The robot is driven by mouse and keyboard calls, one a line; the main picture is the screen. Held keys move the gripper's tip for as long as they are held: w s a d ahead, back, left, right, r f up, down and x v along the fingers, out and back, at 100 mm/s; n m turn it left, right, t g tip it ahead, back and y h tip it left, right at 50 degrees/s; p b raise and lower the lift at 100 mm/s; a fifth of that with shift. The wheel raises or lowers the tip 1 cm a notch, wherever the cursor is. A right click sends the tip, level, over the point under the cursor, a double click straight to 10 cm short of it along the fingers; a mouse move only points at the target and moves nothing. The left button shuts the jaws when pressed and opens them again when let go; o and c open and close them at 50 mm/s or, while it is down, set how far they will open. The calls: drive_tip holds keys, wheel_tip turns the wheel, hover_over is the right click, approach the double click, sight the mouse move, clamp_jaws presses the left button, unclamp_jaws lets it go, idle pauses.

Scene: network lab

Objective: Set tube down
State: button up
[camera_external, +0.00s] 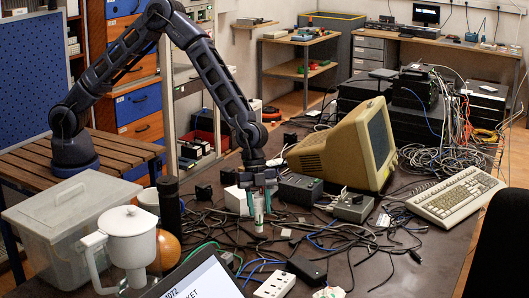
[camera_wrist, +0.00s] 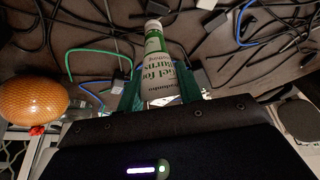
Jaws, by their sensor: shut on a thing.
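The tube (camera_external: 259,213) is white and green with a pale cap. My gripper (camera_external: 258,197) is shut on it, with green fingers on both sides. In the external view the tube hangs upright, cap end down, at or just above the dark table (camera_external: 330,255); I cannot tell if it touches. In the wrist view the tube (camera_wrist: 160,58) shows its printed label between the fingers of my gripper (camera_wrist: 160,90), with its cap end pointing away from me.
Black cables and small adapters litter the table around the tube. A beige monitor (camera_external: 345,150), a grey box (camera_external: 352,206) and a keyboard (camera_external: 455,195) stand to the right. A white jug (camera_external: 130,240), an orange ball-like object (camera_external: 166,250) and a dark cylinder (camera_external: 169,205) are to the left.

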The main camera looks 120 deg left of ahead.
sight(260, 221)
drive_tip(key=shift+f, duration=2)
drive_tip(key=shift+f, duration=0.1)
drive_tip(key=o, duration=1.2)
